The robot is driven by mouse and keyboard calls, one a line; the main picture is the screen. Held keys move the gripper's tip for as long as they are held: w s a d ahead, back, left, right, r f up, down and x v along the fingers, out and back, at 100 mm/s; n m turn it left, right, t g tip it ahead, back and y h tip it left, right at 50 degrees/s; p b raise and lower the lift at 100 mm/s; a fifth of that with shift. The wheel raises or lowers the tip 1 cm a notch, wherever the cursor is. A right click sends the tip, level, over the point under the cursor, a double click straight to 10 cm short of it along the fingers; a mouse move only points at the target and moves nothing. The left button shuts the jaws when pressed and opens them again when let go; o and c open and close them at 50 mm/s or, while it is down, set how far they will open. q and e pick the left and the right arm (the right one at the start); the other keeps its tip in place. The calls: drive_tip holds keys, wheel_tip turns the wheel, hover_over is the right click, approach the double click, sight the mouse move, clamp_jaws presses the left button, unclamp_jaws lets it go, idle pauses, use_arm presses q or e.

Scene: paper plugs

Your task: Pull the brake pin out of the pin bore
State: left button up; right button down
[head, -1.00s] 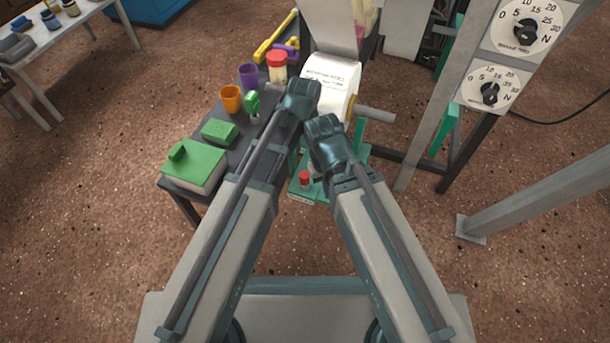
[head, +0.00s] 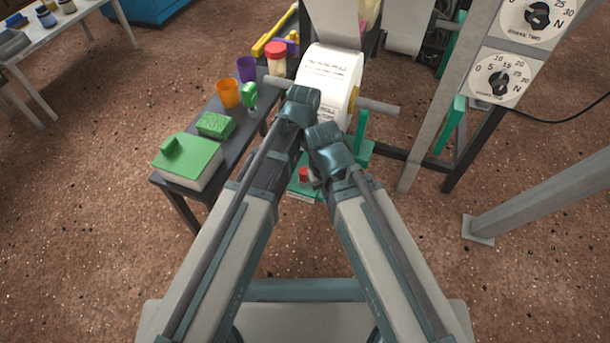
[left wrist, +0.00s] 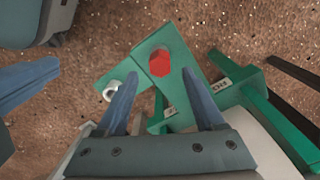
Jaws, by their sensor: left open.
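In the left wrist view the red head (left wrist: 160,63) sits on a green block (left wrist: 176,84). The pin bore itself is hidden. My left gripper (left wrist: 159,75) is open, its two blue fingers on either side of the red head in that picture. I cannot tell whether they touch it. In the head view my arm hides the left fingers. A blue finger (left wrist: 28,82) at the left edge of the left wrist view appears to be my right gripper's.
A white paper roll (head: 331,78) on a grey shaft stands just beyond my wrists. A dark side table (head: 240,140) at left holds a green-topped box (head: 187,160), a sponge (head: 215,125) and cups. A grey post (head: 425,110) with dials rises at right.

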sight(304, 171)
use_arm(q)
drive_tip(key=shift+f, duration=0.1)
drive_tip(key=shift+f+b, duration=1.95)
drive_tip(key=shift+b, duration=0.1)
clamp_jaws()
